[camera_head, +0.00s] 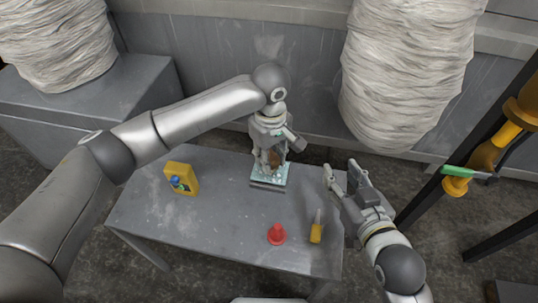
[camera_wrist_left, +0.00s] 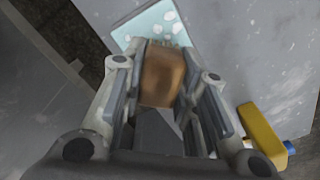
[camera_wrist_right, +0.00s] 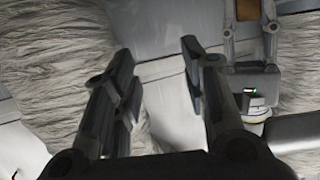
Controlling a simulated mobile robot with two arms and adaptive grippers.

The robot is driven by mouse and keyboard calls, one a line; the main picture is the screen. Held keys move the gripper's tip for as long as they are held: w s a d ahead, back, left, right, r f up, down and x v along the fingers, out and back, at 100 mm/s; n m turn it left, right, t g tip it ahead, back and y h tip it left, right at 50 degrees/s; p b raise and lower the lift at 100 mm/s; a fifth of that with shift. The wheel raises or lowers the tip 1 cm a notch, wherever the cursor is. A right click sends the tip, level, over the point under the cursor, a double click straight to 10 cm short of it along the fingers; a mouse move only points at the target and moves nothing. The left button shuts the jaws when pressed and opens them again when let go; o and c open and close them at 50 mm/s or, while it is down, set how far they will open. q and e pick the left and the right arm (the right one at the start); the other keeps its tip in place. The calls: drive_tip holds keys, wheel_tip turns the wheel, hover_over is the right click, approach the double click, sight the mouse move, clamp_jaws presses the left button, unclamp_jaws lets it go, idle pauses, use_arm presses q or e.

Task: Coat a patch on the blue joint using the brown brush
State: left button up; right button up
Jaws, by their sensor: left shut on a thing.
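The brown brush (camera_head: 274,158) is a brown block, clear in the left wrist view (camera_wrist_left: 162,75). My left gripper (camera_head: 270,163) is shut on it, just above a light-blue pad (camera_head: 284,180) with white spots on the table. Whether the brush touches the pad is hidden. My right gripper (camera_head: 341,170) is open and empty, beyond the table's right edge; its fingers stand apart in the right wrist view (camera_wrist_right: 157,62). A yellow-orange pipe (camera_head: 483,158) with a green piece (camera_head: 462,171) stands at the far right.
The grey table (camera_head: 215,212) holds a yellow container (camera_head: 181,178) at left, a red cone-shaped thing (camera_head: 277,234) and a yellow-handled tool (camera_head: 316,232) near the front right. A grey cabinet (camera_head: 125,85) and wrapped bundles (camera_head: 405,75) are behind. The table's middle is clear.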

use_arm(q)
drive_tip(key=shift+f, duration=0.25)
drive_tip(key=shift+f+b, duration=0.1)
drive_tip(key=shift+b, duration=0.35)
use_arm(e)
drive_tip(key=shift+w+a+r+t+y, duration=0.15)
drive_tip(key=shift+w+a+r+t, duration=0.15)
drive_tip(key=shift+r+t, duration=0.4)
drive_tip(key=shift+w+a+r+t+y, duration=0.2)
drive_tip(key=shift+w+r+t, duration=0.15)
drive_tip(key=shift+r, duration=0.6)
drive_tip(key=shift+w+a+r+t+y, duration=0.15)
drive_tip(key=shift+w+a+r+t, duration=0.1)
drive_tip(key=shift+r+t, duration=0.45)
drive_tip(key=shift+r, duration=0.1)
use_arm(q)
drive_tip(key=shift+f, duration=0.45)
use_arm(e)
drive_tip(key=shift+d+f+g, duration=0.1)
drive_tip(key=shift+f+g, duration=0.35)
drive_tip(key=shift+f, duration=0.05)
